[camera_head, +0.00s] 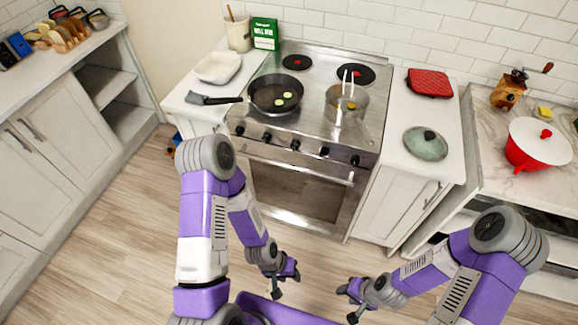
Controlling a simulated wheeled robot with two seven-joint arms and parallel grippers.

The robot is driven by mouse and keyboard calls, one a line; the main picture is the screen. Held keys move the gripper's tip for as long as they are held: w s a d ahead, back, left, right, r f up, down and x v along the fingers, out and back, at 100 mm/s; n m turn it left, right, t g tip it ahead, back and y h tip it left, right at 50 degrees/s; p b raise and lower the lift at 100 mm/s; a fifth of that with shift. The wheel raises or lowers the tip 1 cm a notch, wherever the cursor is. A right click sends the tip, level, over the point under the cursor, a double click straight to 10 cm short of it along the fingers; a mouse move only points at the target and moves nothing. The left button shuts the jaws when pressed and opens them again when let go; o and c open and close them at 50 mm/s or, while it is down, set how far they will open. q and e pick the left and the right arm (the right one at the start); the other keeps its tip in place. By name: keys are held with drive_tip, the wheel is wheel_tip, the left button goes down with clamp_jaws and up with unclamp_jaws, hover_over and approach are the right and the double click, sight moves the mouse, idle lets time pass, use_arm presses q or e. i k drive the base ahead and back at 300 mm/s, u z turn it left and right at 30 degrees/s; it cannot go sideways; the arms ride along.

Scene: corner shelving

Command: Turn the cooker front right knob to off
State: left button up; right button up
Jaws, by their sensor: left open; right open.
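The stainless cooker (305,180) stands against the tiled wall with a row of several black knobs along its front edge. The rightmost knob (354,160) and the knob beside it (324,152) sit below the steel pan. Their pointer settings are too small to read, and I cannot tell which one serves the front right burner. My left gripper (286,283) is open and empty, low in front of the oven door. My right gripper (349,301) is open and empty, lower and to the right. Both are well apart from the knobs.
A black frying pan (268,102) with food is on the front left burner; a steel pan (347,104) is on the front right. The oven handle (298,164) juts out below the knobs. A glass lid (425,144) lies on the right counter. The floor before the cooker is clear.

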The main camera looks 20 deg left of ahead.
sight(324, 152)
drive_tip(key=z, duration=0.9)
drive_tip(key=k, duration=0.15)
drive_tip(key=u, duration=1.55)
drive_tip(key=i, duration=0.8)
drive_tip(key=z, duration=0.65)
